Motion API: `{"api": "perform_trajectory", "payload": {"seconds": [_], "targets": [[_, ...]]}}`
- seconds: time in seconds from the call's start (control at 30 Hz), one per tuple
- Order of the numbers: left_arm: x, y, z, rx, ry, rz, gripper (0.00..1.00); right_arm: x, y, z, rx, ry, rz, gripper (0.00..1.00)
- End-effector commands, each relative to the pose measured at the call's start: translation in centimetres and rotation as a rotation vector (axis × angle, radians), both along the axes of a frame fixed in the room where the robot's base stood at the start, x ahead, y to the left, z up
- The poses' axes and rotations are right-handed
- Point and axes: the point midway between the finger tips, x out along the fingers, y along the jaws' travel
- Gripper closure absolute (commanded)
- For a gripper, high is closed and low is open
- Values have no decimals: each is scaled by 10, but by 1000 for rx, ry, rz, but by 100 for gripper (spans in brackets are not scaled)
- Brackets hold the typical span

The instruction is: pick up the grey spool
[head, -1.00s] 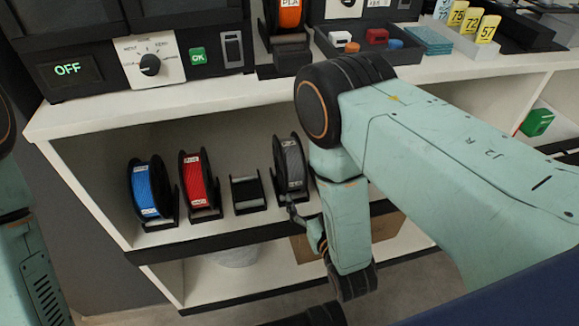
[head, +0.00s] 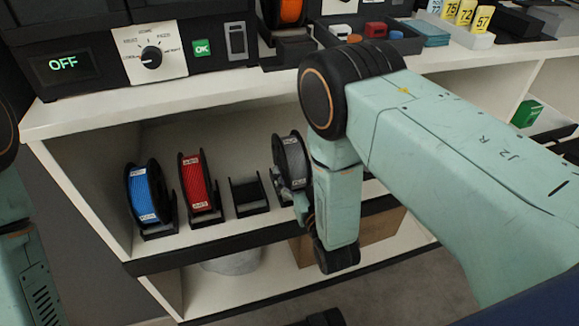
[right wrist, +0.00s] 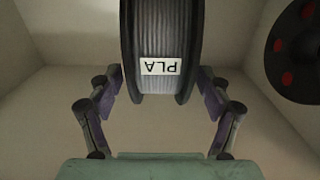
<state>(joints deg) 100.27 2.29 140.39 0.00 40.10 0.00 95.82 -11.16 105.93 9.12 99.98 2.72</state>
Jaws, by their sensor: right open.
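The grey spool (head: 290,152) stands upright in a holder on the shelf inside the cabinet. In the right wrist view the grey spool (right wrist: 160,40) is straight ahead, with a white PLA label upside down. My right gripper (head: 292,194) is at the spool's near side, partly hidden by my forearm. In the right wrist view my right gripper (right wrist: 160,88) is open, with one finger on each side of the spool's flanges. A narrow gap seems to remain; contact is hard to tell. My left gripper is out of view.
A blue spool (head: 147,192), a red spool (head: 196,182) and an empty black holder (head: 248,192) stand left of the grey one. In the right wrist view a dark flange with red spots (right wrist: 296,50) is at the right. The white countertop (head: 200,101) overhangs the shelf.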

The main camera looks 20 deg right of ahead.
Motion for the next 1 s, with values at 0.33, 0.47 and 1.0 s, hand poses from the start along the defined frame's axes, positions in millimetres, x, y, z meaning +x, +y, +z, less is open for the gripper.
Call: {"api": "perform_trajectory", "payload": {"seconds": [0.33, 0.47, 1.0], "targets": [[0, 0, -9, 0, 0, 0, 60, 21, 2, 0, 0, 1, -2, 22], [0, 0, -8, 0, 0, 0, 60, 20, 3, 0, 0, 1, -3, 24], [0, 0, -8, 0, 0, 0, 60, 20, 3, -1, 0, 1, -3, 70]]}}
